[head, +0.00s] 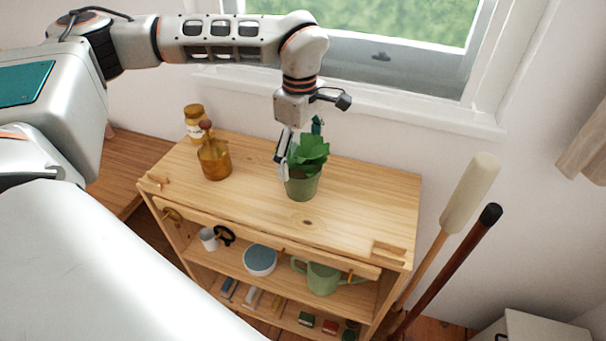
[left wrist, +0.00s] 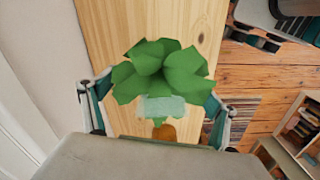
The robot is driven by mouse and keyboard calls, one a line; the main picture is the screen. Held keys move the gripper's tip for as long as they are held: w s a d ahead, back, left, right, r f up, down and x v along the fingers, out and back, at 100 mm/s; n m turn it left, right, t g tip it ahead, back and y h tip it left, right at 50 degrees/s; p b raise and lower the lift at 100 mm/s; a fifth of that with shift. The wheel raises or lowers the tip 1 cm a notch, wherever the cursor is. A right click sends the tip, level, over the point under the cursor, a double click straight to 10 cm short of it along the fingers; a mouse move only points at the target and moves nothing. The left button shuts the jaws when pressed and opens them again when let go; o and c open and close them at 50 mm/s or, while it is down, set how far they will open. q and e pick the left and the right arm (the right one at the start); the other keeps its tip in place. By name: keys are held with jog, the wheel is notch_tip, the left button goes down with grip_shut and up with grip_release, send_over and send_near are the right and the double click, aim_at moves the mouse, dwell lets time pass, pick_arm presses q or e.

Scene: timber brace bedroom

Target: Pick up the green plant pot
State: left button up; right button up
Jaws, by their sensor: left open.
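The green plant pot (head: 302,188) with a leafy green plant (head: 309,153) stands upright on the wooden shelf top (head: 355,195). My left gripper (head: 299,160) points down over the plant from above, with one finger at the left side of the pot and the other mostly hidden behind the leaves. In the left wrist view the gripper (left wrist: 158,120) is open, with its fingers on either side of the leaves (left wrist: 160,72). The leaves hide most of the pot there, so I cannot tell whether the fingers touch it. My right gripper is in neither view.
An amber bottle (head: 214,160) and a labelled jar (head: 194,122) stand left of the plant. Lower shelves hold a white mug (head: 208,238), a bowl (head: 260,260) and a green watering can (head: 322,277). The window sill (head: 400,110) runs behind. Long handles (head: 455,240) lean at the right.

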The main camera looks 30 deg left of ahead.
aim_at(302, 169)
pick_arm(q)
notch_tip(302, 169, down, 4)
jog(key=shift+s+d+f, duration=0.1)
jog(key=shift+d, duration=0.05)
jog(key=shift+c, duration=0.4)
jog(key=c, duration=1.8)
jog(key=shift+c, duration=1.1)
